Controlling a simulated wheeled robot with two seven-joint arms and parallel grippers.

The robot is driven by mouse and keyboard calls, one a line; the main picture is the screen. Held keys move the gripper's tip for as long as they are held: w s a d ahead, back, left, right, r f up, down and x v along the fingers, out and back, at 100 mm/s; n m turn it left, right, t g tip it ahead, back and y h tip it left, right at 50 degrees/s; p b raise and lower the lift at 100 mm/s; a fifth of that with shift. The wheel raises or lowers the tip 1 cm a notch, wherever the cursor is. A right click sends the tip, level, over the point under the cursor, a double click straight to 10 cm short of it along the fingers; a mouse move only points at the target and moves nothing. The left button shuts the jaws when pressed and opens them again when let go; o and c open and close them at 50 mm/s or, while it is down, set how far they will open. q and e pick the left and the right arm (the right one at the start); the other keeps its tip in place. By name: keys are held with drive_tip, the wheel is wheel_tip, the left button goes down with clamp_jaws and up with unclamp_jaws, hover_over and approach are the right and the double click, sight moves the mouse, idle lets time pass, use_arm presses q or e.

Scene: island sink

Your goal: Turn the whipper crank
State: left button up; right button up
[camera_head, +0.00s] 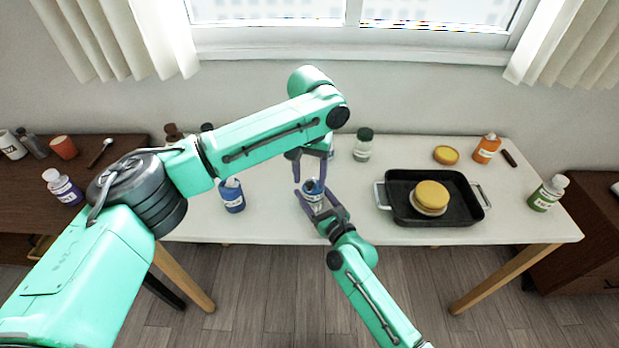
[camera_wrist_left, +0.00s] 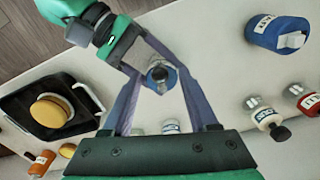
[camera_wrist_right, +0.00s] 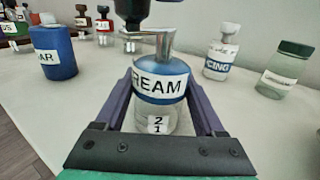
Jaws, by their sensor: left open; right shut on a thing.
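The whipper is a small blue and clear bottle (camera_wrist_right: 160,80) labelled CREAM, with a metal piece (camera_wrist_right: 154,42) on top that looks like the crank. It stands upright and also shows in the head view (camera_head: 313,186) and from above in the left wrist view (camera_wrist_left: 160,77). My right gripper (camera_wrist_right: 160,98) is shut on the bottle's body from the front. My left gripper (camera_head: 311,175) is open, pointing down over the bottle's top, its fingers apart on either side in the left wrist view. Whether a left finger touches the crank I cannot tell.
A blue jar (camera_head: 233,197) stands to the left on the white table. A green-lidded jar (camera_head: 363,146) stands behind to the right. A black pan (camera_head: 460,211) with a yellow-topped round item (camera_head: 431,194) lies farther right. An orange bottle (camera_head: 487,147) and a green bottle (camera_head: 545,195) stand beyond.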

use_arm(q)
drive_tip(key=shift+f, duration=0.5)
drive_tip(key=shift+c, duration=0.3)
clamp_jaws()
drive_tip(key=m, duration=0.2)
drive_tip(key=a+m, duration=0.1)
drive_tip(key=w+m, duration=0.1)
drive_tip(key=m, duration=0.1)
drive_tip(key=shift+a+m, duration=0.2)
drive_tip(key=shift+m, duration=0.1)
drive_tip(key=shift+o, duration=0.3)
unclamp_jaws()
drive_tip(key=shift+s, duration=0.1)
wheel_tip(320, 180, up, 12)
